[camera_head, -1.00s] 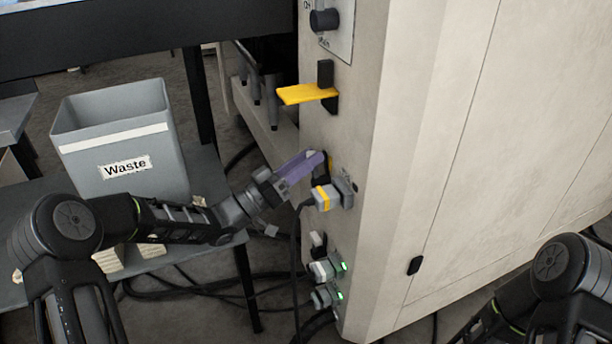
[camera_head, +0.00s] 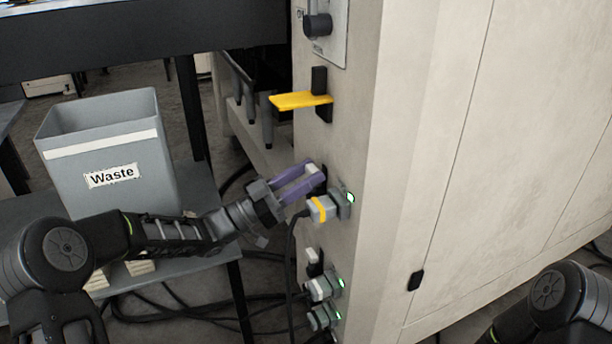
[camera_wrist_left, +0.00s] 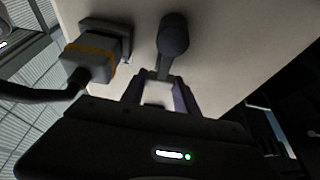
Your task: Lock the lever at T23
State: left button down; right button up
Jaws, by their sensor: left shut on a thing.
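My left gripper (camera_head: 297,182), with purple fingers, is at the side of the beige cabinet, shut on the white tip of a small black lever (camera_head: 319,182). In the left wrist view the white tip (camera_wrist_left: 158,95) sits between the fingers, and a dark rounded knob (camera_wrist_left: 174,38) stands just beyond. Directly below the lever in the head view is a grey plug with a yellow band (camera_head: 322,208), seated in its socket. The plug also shows in the left wrist view (camera_wrist_left: 88,62). A small white light (camera_head: 350,198) is beside it. No T23 label is readable. My right gripper is out of view.
A yellow handle (camera_head: 300,101) sticks out of the cabinet above. Below are another white-tipped lever (camera_head: 314,258) and two plugs (camera_head: 320,288) with green lights. Cables hang underneath. A grey Waste bin (camera_head: 105,150) stands on a table at left.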

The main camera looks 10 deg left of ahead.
pick_arm(q)
jog(key=shift+f, duration=0.1)
jog(key=c, duration=0.9)
grip_release()
jog(key=shift+a, duration=0.1)
jog(key=p+v, duration=0.1)
jog(key=v, duration=0.6)
jog(key=shift+s+a+p, duration=0.25)
jog(key=shift+p, duration=0.15)
jog(key=shift+d, duration=0.1)
